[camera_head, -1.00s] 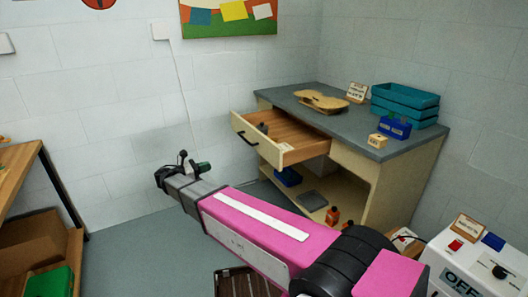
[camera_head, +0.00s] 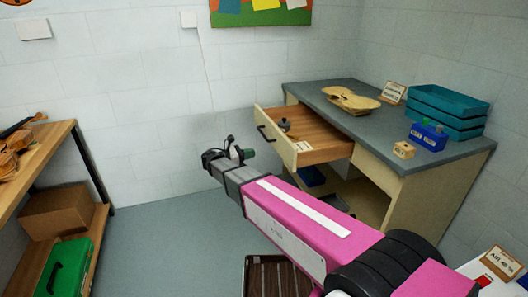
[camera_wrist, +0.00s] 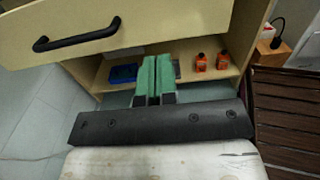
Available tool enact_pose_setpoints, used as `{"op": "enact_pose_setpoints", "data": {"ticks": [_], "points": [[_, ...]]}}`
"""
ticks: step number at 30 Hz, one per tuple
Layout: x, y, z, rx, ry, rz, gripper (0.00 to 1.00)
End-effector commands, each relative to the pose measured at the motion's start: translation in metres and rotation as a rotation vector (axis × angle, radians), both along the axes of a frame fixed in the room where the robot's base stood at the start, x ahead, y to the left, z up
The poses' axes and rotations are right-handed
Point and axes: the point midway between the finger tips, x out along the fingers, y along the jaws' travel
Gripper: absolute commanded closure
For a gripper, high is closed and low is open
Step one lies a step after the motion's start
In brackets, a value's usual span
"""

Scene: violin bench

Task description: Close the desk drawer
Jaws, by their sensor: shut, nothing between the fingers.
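The desk drawer (camera_head: 282,141) is pulled well out from the grey-topped desk (camera_head: 378,120), with its front panel toward the left. It has a black bar handle (camera_head: 270,139) and holds a small dark object (camera_head: 285,126) and a white label. My gripper (camera_head: 238,148) is in front of the drawer, a little left of and below its front in the head view. In the wrist view the green fingers of my gripper (camera_wrist: 153,78) are together with nothing between them. The drawer front (camera_wrist: 140,25) and its handle (camera_wrist: 77,37) fill the upper part, apart from the fingers.
A violin body (camera_head: 351,100), teal trays (camera_head: 447,110) and a blue box (camera_head: 428,136) are on the desk top. Orange bottles (camera_wrist: 201,62) stand on the lower shelf. A wooden workbench (camera_head: 42,165) is at left. The floor (camera_head: 165,235) between is clear. A slatted brown crate (camera_head: 275,275) is below my arm.

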Motion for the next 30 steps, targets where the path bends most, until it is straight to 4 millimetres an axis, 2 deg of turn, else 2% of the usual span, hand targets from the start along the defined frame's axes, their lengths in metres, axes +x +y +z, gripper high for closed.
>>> {"op": "enact_pose_setpoints", "data": {"ticks": [12, 18, 24, 30], "points": [[0.022, -0.073, 0.0, -0.001, 0.0, -0.003, 1.0], [0.032, -0.102, 0.0, 0.0, 0.0, -0.002, 1.0], [0.038, -0.119, 0.0, 0.0, 0.0, -0.001, 1.0], [0.039, -0.122, 0.0, 0.0, 0.0, 0.0, 1.0]]}}
